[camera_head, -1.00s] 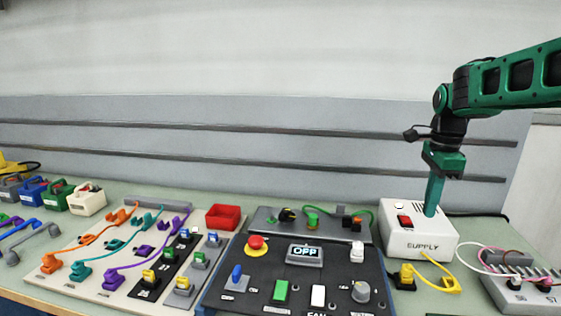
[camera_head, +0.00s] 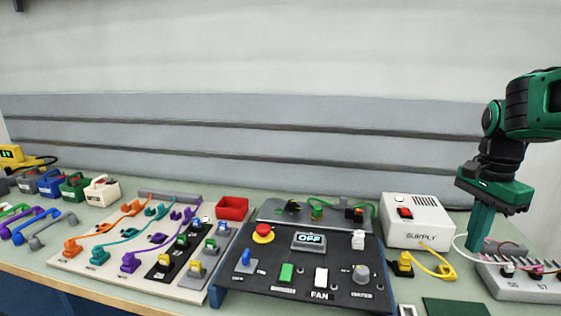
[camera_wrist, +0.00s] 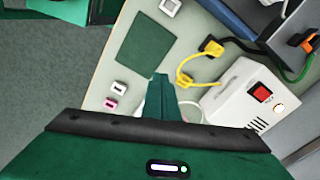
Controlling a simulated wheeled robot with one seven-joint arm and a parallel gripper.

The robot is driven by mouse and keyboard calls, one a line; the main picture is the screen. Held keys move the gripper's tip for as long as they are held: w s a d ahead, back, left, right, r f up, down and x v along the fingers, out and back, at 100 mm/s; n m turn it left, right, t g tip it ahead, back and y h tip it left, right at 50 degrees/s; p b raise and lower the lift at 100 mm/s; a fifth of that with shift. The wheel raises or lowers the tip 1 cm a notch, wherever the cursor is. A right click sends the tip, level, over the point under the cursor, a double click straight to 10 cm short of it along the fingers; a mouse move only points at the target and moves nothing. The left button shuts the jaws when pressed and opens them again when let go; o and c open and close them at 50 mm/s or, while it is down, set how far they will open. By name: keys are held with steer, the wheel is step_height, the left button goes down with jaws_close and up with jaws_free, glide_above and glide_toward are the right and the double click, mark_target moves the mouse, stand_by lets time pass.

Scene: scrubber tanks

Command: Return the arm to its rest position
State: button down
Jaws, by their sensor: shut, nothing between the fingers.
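My arm shows at the right of the head view. My gripper (camera_head: 478,246) points down, its green fingers together with nothing between them. In the head view its tip overlaps the back of the grey terminal block (camera_head: 518,272), to the right of the white supply box (camera_head: 416,222). In the wrist view the closed fingers (camera_wrist: 158,84) stand over the bench, and the supply box (camera_wrist: 240,98) is at their right. I cannot tell how high the fingertips are above the bench.
A black control panel (camera_head: 300,268) with a display reading OFF stands mid-bench. A board with coloured cables (camera_head: 115,262) and a red bin (camera_head: 232,207) lie left. A yellow cable (camera_head: 432,264) lies before the supply box. A dark green mat (camera_head: 455,307) is at the front.

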steer(key=s+f+n, duration=0.4)
steer(key=s, duration=0.6)
steer(key=s+f+n, duration=0.4)
steer(key=s+n, duration=0.1)
steer(key=s, duration=0.4)
steer(key=shift+s+y, duration=0.3)
steer(key=shift+s, duration=0.1)
steer(key=shift+a, duration=0.1)
steer(key=shift+w+f, duration=0.2)
steer(key=shift+w, duration=0.45)
